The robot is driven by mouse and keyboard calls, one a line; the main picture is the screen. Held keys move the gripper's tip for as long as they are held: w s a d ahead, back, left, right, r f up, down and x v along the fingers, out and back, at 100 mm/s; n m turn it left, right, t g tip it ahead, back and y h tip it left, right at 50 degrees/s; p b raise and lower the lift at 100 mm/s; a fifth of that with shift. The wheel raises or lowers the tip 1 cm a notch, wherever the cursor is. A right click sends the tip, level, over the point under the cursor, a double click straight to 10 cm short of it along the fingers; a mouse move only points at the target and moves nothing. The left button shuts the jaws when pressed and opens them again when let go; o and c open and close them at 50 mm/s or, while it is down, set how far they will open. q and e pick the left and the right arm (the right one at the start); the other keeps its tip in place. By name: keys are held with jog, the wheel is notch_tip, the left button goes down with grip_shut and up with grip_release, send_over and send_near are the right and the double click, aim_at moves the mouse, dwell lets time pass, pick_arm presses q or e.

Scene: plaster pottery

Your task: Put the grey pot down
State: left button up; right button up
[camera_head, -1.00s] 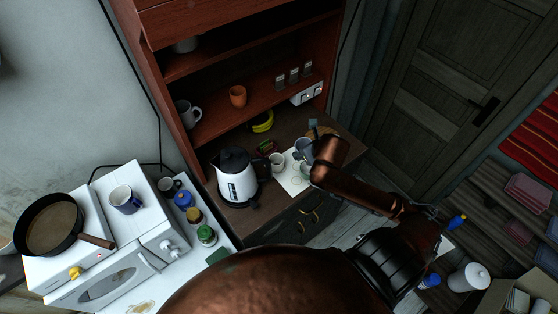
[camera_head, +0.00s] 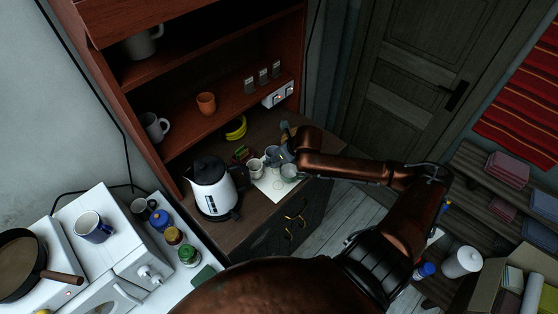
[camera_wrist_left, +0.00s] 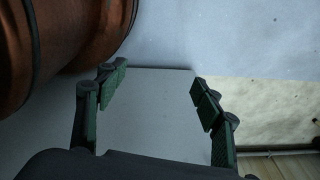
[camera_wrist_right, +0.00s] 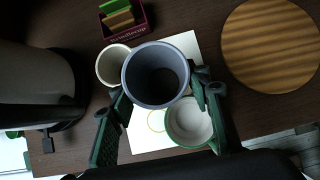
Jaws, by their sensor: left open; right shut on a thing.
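The grey pot (camera_wrist_right: 158,75), a dark-hollowed cylinder, is upright in my right gripper (camera_wrist_right: 160,88), whose fingers are shut on its sides. In the head view the grey pot (camera_head: 273,154) is over the back part of a white sheet (camera_head: 272,187); I cannot tell whether its base touches. A cream cup (camera_wrist_right: 112,65) is close on its left, and a green-rimmed white cup (camera_wrist_right: 190,122) is close on its near right. A ring mark (camera_wrist_right: 156,121) shows bare on the sheet. My left gripper (camera_wrist_left: 155,88) is open and empty before a pale surface.
A white and black kettle (camera_head: 212,188) stands left of the sheet. Bananas (camera_head: 236,127) and a small dark red box (camera_wrist_right: 127,20) are behind. A round wooden board (camera_wrist_right: 270,45) is at right. The red-brown shelf (camera_head: 206,133) rises behind the counter.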

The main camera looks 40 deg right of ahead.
jog(key=f, duration=0.1)
jog(key=w+d+f, duration=0.1)
jog(key=d+f, duration=0.1)
jog(key=shift+w+d+f, duration=0.1)
jog(key=shift+w+d, duration=0.15)
jog(key=shift+w, duration=0.1)
jog(key=shift+d+f+p, duration=0.1)
jog(key=shift+f+p, duration=0.45)
jog(key=shift+f, duration=1.15)
jog(key=o, duration=1.5)
jog(key=shift+v, duration=6)
